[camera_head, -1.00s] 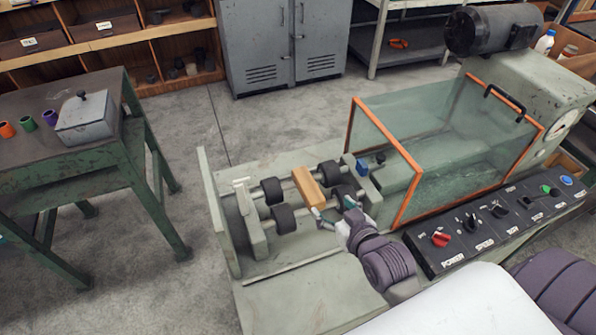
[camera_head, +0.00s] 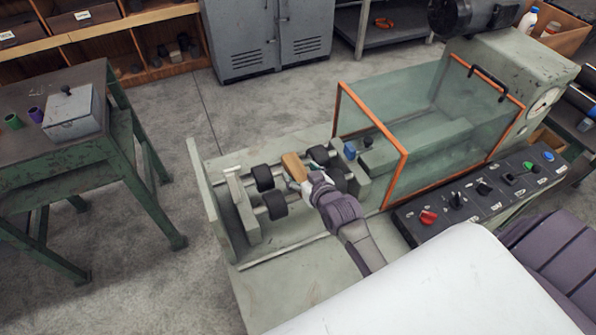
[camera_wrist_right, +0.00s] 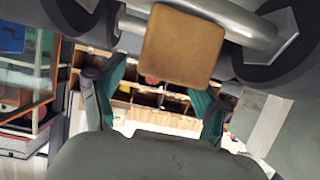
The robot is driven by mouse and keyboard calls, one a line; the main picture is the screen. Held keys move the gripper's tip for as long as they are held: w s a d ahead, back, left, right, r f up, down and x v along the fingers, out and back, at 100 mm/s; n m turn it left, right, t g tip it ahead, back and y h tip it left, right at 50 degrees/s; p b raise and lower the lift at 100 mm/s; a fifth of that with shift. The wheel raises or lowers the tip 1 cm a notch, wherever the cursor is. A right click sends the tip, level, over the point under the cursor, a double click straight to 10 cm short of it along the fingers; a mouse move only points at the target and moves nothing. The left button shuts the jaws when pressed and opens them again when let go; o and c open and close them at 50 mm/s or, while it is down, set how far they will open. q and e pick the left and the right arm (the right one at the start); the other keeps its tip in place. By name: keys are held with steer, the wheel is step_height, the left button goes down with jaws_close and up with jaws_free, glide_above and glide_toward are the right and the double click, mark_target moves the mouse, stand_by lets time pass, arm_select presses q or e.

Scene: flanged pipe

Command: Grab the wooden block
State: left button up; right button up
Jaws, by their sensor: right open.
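The wooden block (camera_head: 293,165) lies across the two roller shafts of the machine, between the dark rollers. Its near end is close to my right gripper (camera_head: 304,190), which comes in from the front right in the head view. In the right wrist view the end face of the wooden block (camera_wrist_right: 183,45) fills the upper middle. The teal fingertips of my right gripper (camera_wrist_right: 163,90) are spread, one to each side of the block and slightly below it there. The gripper is open and empty. I cannot tell whether a fingertip touches the block. My left gripper is not in view.
Dark rollers (camera_head: 263,178) flank the block on the shafts. A clear guard with an orange frame (camera_head: 395,185) stands to the right, above a control panel (camera_head: 470,195). A green table (camera_head: 85,150) stands at the left, with open floor between.

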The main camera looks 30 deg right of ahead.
steer(key=shift+x, duration=1.25)
steer(key=c, duration=1.3)
